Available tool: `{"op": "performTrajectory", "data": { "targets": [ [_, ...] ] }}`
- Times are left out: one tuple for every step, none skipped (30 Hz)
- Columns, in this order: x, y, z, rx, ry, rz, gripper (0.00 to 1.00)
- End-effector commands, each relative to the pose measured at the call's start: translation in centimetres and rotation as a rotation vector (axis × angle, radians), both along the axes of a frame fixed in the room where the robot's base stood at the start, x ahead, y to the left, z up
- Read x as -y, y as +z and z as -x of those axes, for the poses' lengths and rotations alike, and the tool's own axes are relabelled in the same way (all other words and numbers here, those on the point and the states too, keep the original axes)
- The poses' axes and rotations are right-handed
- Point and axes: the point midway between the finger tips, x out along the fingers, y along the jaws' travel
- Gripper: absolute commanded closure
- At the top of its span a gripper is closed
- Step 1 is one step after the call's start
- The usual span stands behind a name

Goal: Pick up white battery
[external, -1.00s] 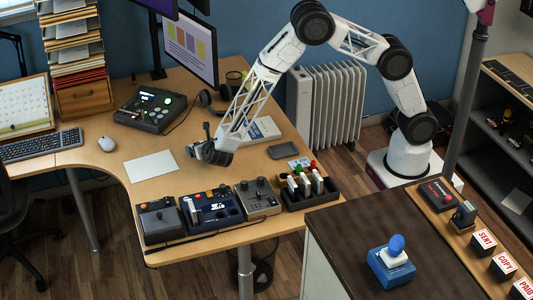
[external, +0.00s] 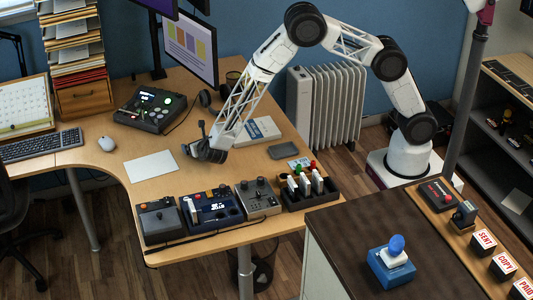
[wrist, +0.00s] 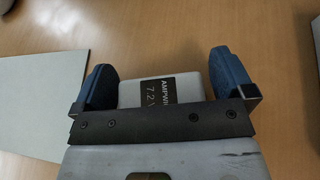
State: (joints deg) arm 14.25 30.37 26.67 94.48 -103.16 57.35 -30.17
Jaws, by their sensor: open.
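The white battery (wrist: 131,95) is a pale block with a black label reading "AMPWIN" and "7.2 V". In the wrist view it lies between the two blue fingers of my gripper (wrist: 166,78), with gaps on both sides. Its near part is hidden behind the dark bar of my gripper. My gripper (external: 206,150) is open, low over the wooden desk in the external view. I cannot make out the battery there; my gripper seems to cover it.
A white paper sheet (external: 151,166) lies left of my gripper. Control boxes, including the dark blue one (external: 211,208), line the desk's front edge. A white box (external: 262,130) and a grey tray (external: 283,152) lie to the right. A console (external: 150,108) stands behind left.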

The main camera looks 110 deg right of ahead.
Motion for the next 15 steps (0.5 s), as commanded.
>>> {"op": "performTrajectory", "data": {
  "targets": [
    [-0.01,0.0,0.0,0.0,0.0,0.0,0.0],
    [-0.01,0.0,0.0,0.0,0.0,0.0,0.0],
    [-0.01,0.0,0.0,0.0,0.0,0.0,0.05],
    [-0.01,0.0,0.0,0.0,0.0,0.0,0.09],
    [-0.01,0.0,0.0,0.0,0.0,0.0,0.14],
    [-0.01,0.0,0.0,0.0,0.0,0.0,0.2],
    [-0.01,0.0,0.0,0.0,0.0,0.0,0.24],
    [-0.01,0.01,0.0,0.0,0.0,0.0,0.29],
    [-0.01,0.01,0.0,0.0,0.0,0.0,0.35],
    [-0.01,0.01,0.0,0.0,0.0,0.0,0.4],
    [-0.01,0.01,0.0,0.0,0.0,0.0,0.44],
    [-0.01,0.01,0.0,0.0,0.0,0.0,0.51],
    [-0.01,0.01,0.0,0.0,0.0,0.0,0.54],
    [0.0,0.05,-0.02,0.0,0.0,0.0,0.54],
    [-0.01,0.04,-0.02,0.0,0.0,0.0,0.54]
  ]
}}
